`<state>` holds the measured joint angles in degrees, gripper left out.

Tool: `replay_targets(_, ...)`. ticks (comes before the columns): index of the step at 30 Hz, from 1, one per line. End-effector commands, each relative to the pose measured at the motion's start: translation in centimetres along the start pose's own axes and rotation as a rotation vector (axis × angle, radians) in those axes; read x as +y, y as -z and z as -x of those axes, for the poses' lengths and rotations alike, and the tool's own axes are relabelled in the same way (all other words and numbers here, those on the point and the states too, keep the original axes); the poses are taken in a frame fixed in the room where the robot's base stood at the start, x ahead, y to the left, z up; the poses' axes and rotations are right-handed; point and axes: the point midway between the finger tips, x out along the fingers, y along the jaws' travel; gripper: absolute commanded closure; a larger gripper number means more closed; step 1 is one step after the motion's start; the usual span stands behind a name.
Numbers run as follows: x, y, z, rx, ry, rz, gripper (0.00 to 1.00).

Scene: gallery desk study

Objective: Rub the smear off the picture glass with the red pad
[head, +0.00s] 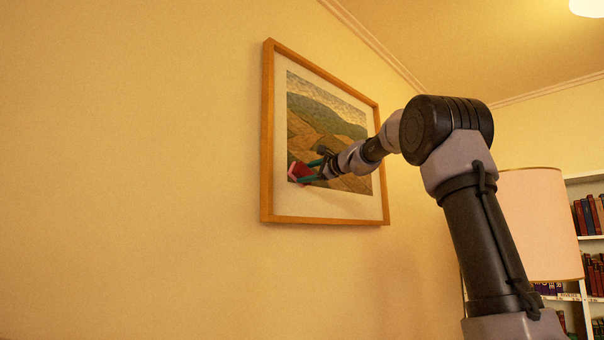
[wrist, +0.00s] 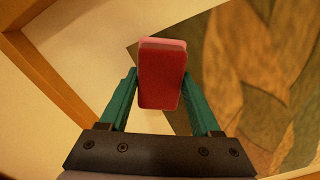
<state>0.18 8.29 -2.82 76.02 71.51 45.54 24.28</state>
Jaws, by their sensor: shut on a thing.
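The red pad (wrist: 160,75) is held between the teal fingers of my gripper (wrist: 160,88) in the wrist view. In the head view the pad (head: 298,170) is at the lower left of the picture, with my gripper (head: 312,170) shut on it. The framed picture (head: 325,128) hangs on the wall, a hilly landscape with a pale mat. The pad is at or very near the glass over the landscape's lower left corner; I cannot tell whether it touches. I cannot make out a smear in either view; the pad and gripper hide part of the glass.
The wooden frame (head: 267,140) stands out from the yellow wall (head: 130,150), and its edge (wrist: 50,60) shows at the left in the wrist view. A lampshade (head: 540,222) and a bookshelf (head: 585,180) are at the right. The wall left of the picture is bare.

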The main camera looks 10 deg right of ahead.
Motion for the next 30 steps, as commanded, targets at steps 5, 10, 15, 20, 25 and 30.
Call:
replay_targets(5, -0.5, 0.9, 0.0, 0.000, 0.000, 0.000, 0.80)
replay_targets(10, -0.4, 0.7, -0.3, -0.001, 0.000, 0.001, 0.80)
replay_targets(15, 0.1, -0.2, -0.4, -0.003, -0.001, 0.000, 0.80)
replay_targets(20, 0.9, -1.6, -0.5, -0.004, -0.003, 0.000, 0.80)
replay_targets(25, 1.6, -2.7, -0.7, -0.004, -0.004, -0.001, 0.80)
replay_targets(30, 1.8, -2.8, -0.7, -0.003, -0.005, -0.002, 0.80)
